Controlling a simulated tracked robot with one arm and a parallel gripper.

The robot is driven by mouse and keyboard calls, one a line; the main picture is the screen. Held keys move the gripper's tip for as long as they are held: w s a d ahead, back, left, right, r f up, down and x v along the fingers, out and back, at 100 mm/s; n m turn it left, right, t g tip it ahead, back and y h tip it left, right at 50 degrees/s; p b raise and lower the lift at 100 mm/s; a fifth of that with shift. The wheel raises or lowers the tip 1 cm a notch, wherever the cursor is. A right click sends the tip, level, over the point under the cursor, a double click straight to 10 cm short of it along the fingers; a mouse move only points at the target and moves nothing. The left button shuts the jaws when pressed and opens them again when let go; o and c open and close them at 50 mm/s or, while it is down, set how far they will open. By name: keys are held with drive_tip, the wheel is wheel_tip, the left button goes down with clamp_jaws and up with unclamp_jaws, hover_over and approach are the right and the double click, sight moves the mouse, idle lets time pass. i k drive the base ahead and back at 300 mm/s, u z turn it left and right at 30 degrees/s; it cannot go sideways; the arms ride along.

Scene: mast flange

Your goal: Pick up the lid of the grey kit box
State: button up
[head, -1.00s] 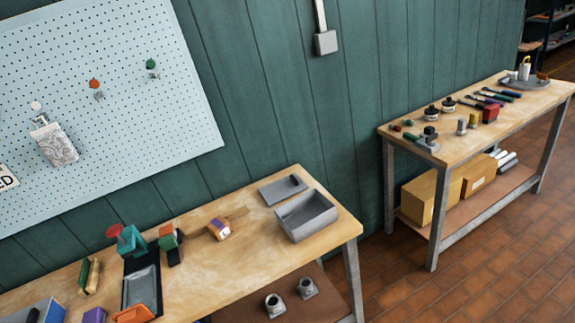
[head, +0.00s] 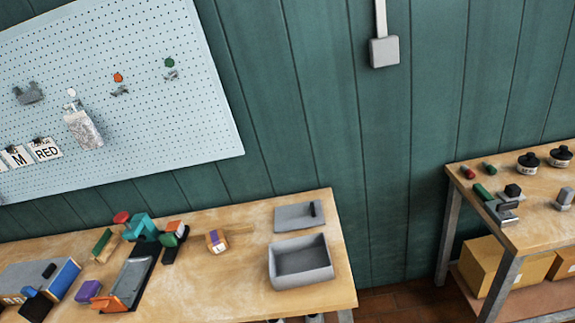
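The grey kit box (head: 301,279) stands open and empty near the right end of the left workbench. Its flat grey lid (head: 292,219) lies on the bench just behind the box, toward the wall. A dark upright handle (head: 314,208) shows near the lid's right side. The lid and the box look apart or nearly touching at the box's back edge. My gripper is not in view.
The bench top (head: 240,290) is clear left of the box. A second bench (head: 540,232) stands right, across a gap. A pegboard (head: 110,100) hangs behind.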

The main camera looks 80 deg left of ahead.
sight(307, 214)
drive_tip(key=u, duration=0.5)
drive_tip(key=i, duration=1.05)
drive_tip(key=u, duration=1.25)
drive_tip(key=i, duration=0.55)
drive_tip(key=u, duration=0.25)
drive_tip(key=k, duration=0.9)
drive_tip(key=u, duration=0.15)
drive_tip(key=i, duration=0.9)
drive_tip(key=z, duration=0.05)
